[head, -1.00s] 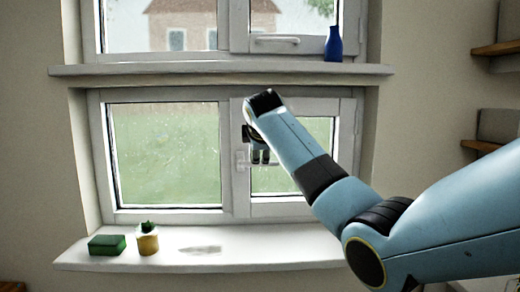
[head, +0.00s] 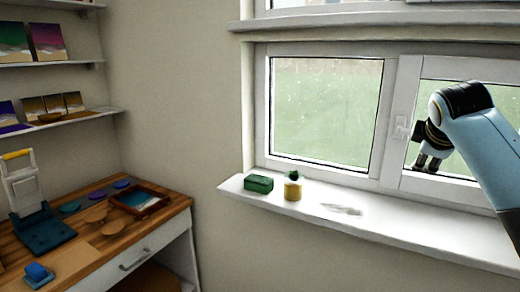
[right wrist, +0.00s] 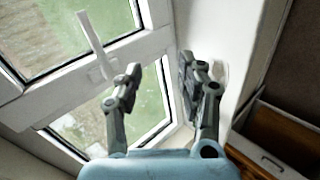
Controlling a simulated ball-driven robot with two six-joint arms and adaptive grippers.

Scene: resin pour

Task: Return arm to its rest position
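My right arm comes in from the right in the head view. Its gripper (head: 428,163) hangs in front of the lower window's right pane, just right of the window handle (head: 401,128). In the right wrist view the two fingers of the right gripper (right wrist: 160,72) stand well apart with nothing between them. The window handle (right wrist: 95,45) shows there to the left of the fingers. My left arm and gripper are not in view.
The white windowsill (head: 400,226) bears a green box (head: 259,184) and a yellow pot (head: 293,190) with a small plant. At left a wooden workbench (head: 84,253) holds a press-like device (head: 37,215) and a framed tray (head: 140,200). Shelves (head: 60,121) hang above it.

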